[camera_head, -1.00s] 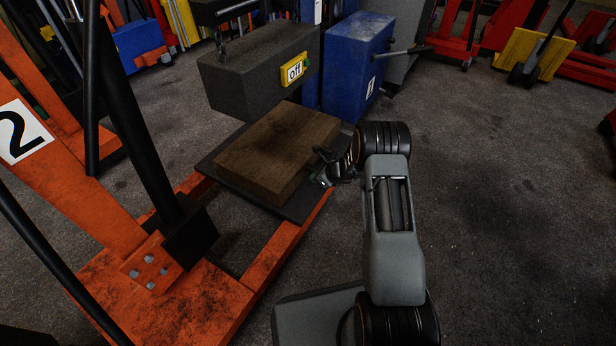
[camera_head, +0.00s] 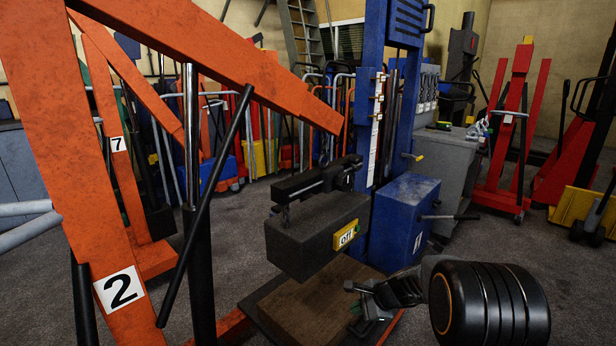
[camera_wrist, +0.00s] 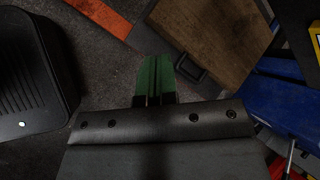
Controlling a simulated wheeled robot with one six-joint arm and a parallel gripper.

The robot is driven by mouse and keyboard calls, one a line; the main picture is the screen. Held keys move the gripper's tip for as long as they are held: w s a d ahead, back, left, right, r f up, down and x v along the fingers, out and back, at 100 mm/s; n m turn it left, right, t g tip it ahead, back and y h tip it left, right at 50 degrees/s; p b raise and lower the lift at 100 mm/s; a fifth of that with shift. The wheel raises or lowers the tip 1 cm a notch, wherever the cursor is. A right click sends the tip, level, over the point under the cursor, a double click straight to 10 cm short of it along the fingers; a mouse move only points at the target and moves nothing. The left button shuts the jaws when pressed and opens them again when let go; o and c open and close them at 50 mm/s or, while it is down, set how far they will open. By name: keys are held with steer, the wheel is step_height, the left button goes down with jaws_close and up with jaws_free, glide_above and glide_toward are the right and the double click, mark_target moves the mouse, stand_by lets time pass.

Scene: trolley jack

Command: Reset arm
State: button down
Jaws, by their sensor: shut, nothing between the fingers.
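My gripper (camera_head: 360,308) shows at the bottom of the head view, beside the right edge of a brown wooden block. In the wrist view my gripper (camera_wrist: 155,75) has its green fingers together with nothing between them. My arm reaches in from the lower right of the head view. The wooden block (camera_head: 312,300) lies low under a dark grey box with a yellow "off" label (camera_head: 346,235). In the wrist view the block (camera_wrist: 205,35) lies just beyond the fingertips, with a dark handle-like part (camera_wrist: 190,68) near them; I cannot tell whether they touch.
An orange crane marked 2 (camera_head: 119,289) stands at the left. A blue box (camera_head: 408,215) and blue column (camera_head: 385,110) stand behind the block. Red jacks (camera_head: 505,150) and a yellow plate (camera_head: 580,212) are at the right. Grey floor between them is clear.

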steer(key=s+r+n+h+p, duration=0.2)
steer(key=s+r+n+p, duration=0.3)
steer(key=r, duration=0.7)
steer(key=s+d+r+n+h+p, duration=0.1)
steer(key=s+r+n+h+p, duration=0.1)
steer(key=s+r+n+p, duration=0.4)
steer(key=s+d+r+n+h+p, duration=0.1)
steer(key=s+r+n+p, duration=0.4)
steer(key=r, duration=1.3)
steer(key=shift+s+h+p, duration=0.8)
steer(key=shift+s+p, duration=1.45)
steer(key=shift+s, duration=1.15)
steer(key=shift+r, duration=0.1)
